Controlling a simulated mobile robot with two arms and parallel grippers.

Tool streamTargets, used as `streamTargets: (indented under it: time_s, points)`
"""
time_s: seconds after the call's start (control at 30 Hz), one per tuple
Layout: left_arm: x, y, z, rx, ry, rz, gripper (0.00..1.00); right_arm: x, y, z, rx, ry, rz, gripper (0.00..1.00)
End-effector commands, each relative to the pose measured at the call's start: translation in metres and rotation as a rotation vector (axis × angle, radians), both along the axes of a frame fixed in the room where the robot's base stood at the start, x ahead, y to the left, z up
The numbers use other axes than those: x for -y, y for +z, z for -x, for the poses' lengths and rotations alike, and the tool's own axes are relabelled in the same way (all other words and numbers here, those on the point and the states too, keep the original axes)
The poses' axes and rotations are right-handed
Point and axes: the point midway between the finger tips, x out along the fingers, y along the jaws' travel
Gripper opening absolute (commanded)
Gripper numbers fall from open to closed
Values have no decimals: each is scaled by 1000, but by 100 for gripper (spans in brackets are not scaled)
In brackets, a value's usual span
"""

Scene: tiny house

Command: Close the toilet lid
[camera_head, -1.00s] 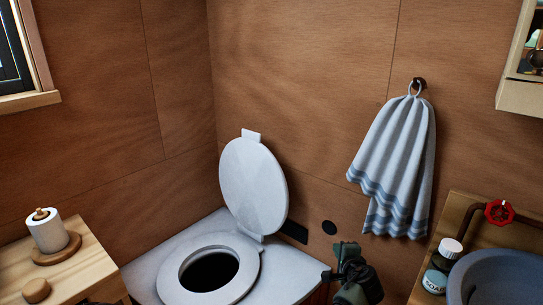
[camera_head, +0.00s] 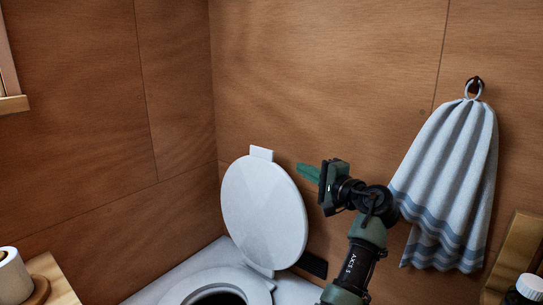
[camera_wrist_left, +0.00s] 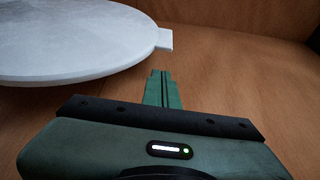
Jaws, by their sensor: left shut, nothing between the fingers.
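The white toilet lid (camera_head: 264,212) stands raised, leaning back near the wooden wall, with a small tab on its upper edge. The toilet seat (camera_head: 215,283) lies flat below it around a dark opening, cut off by the bottom of the head view. My left gripper (camera_head: 309,173) is shut and empty, just right of the lid's upper part, with its green fingers pointing left. In the left wrist view the shut fingers (camera_wrist_left: 162,90) show close to the lid (camera_wrist_left: 75,40) and its tab, with a visible gap between. My right gripper is not in view.
A striped towel (camera_head: 450,185) hangs on the wall right of my arm. A paper roll (camera_head: 12,277) stands on a wooden surface at the lower left. Wooden walls are close behind the lid.

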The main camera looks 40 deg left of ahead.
Motion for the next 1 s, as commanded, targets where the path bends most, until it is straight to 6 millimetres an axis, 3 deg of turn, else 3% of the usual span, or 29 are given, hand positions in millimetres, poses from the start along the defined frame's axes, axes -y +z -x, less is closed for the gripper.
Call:
streamTargets:
  time_s: [0.17,0.6,0.8,1.0]
  points:
    - [-10,1,-2,0,3,-1,0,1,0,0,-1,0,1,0]
    - [-83,-2,-18,-1,2,-1,0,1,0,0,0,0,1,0]
    - [-97,-2,-22,0,1,-1,0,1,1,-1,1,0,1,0]
    - [-98,-2,-22,0,0,0,0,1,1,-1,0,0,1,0]
